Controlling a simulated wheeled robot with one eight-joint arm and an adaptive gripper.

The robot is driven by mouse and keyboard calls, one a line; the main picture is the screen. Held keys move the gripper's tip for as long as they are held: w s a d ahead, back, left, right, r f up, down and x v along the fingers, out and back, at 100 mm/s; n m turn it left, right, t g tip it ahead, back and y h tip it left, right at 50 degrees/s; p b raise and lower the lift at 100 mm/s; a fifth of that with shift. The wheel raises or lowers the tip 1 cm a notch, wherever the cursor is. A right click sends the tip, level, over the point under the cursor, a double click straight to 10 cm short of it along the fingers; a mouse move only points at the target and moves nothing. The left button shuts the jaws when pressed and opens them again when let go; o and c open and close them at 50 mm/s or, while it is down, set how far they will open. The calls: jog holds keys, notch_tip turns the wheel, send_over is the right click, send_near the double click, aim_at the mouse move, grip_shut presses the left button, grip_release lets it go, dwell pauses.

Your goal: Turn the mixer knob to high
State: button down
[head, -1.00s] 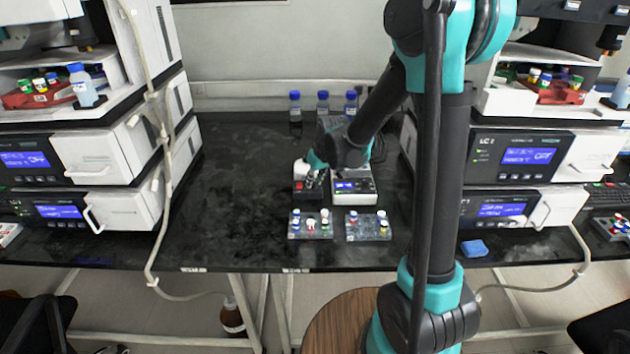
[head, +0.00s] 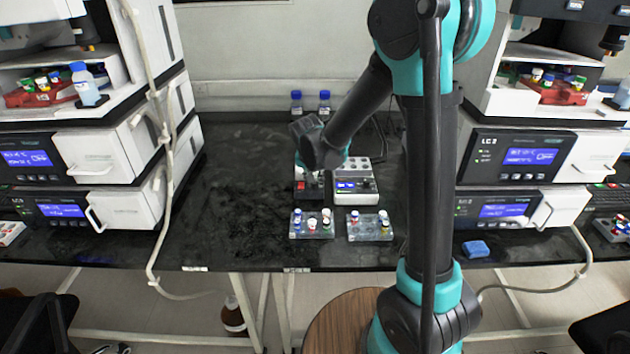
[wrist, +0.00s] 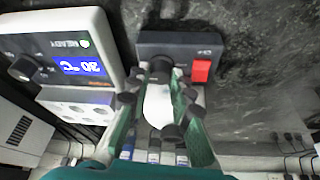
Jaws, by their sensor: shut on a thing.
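The mixer is a small dark box (wrist: 205,48) with a red switch (wrist: 201,70) and a white rounded top (wrist: 158,104). In the head view the mixer (head: 301,194) stands left of the white heater block, partly covered by my wrist. My gripper (wrist: 163,72) is over the mixer's front side, its fingers on either side of the white top. The fingertips are closed on the small grey knob (wrist: 162,62) on the front face. The knob's pointer and setting cannot be made out.
The white heater block (wrist: 65,60) with a blue display stands close beside the mixer. Two clear vial racks (head: 311,231) (head: 369,232) stand in front. Blue-capped bottles (head: 296,103) stand behind. The bench to the left is clear.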

jog(key=shift+m, duration=0.3)
jog(key=c, duration=1.3)
grip_release()
jog(key=shift+c, duration=0.2)
jog(key=shift+r, duration=0.1)
jog(key=v, duration=1.1)
jog(key=shift+s+r, duration=0.3)
